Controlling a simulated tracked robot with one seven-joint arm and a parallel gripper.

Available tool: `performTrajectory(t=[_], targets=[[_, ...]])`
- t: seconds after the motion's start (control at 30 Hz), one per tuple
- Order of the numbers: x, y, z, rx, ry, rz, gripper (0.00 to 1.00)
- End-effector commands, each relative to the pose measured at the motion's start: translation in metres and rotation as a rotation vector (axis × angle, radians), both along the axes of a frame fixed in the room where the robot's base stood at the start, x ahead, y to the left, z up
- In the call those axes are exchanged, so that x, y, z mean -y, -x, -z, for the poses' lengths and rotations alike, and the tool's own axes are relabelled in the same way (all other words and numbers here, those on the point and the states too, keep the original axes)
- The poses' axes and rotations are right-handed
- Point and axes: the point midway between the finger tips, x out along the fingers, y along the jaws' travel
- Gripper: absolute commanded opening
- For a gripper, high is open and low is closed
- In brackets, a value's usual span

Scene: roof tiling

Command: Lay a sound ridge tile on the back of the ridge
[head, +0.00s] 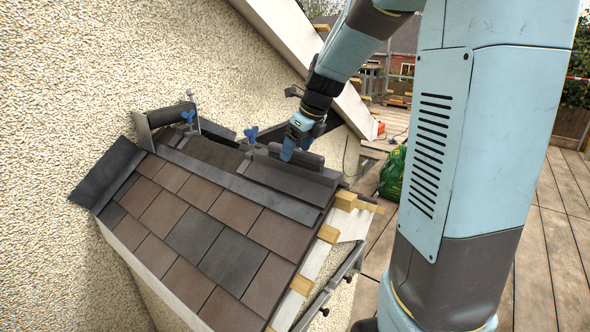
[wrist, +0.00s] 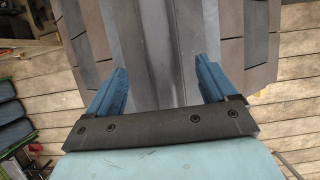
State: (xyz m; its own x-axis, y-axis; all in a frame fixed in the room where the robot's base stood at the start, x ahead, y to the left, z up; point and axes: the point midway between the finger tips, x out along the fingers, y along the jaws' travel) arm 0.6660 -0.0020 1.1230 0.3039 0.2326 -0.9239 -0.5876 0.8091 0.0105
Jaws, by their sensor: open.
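In the head view, the small roof's ridge (head: 190,150) runs from the wall at left to the open end at right. A dark grey ridge tile (head: 308,158) lies near the right end of the ridge, beside my gripper (head: 289,152). A dark rounded piece (head: 170,114) lies at the far left end. In the wrist view, my gripper (wrist: 158,78) is open, its two blue fingers on either side of a long grey ridge piece (wrist: 150,45), with nothing clamped between them. I cannot tell whether the fingers touch it.
Brown and grey tiles (head: 202,238) cover the near slope. Wooden battens (head: 302,285) show at the right edge. A rough wall (head: 60,80) bounds the left. A green bag (head: 393,171) stands on the boards at right.

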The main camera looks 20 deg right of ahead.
Motion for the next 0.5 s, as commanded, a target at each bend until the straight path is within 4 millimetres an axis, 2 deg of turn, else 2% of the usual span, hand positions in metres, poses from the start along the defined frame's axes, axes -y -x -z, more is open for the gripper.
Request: performTrajectory(t=[0.3,0.5], targets=[[-0.007,-0.015,0.037,-0.002,0.0,0.0,0.85],[-0.008,-0.017,0.043,0.0,0.0,0.0,0.85]])
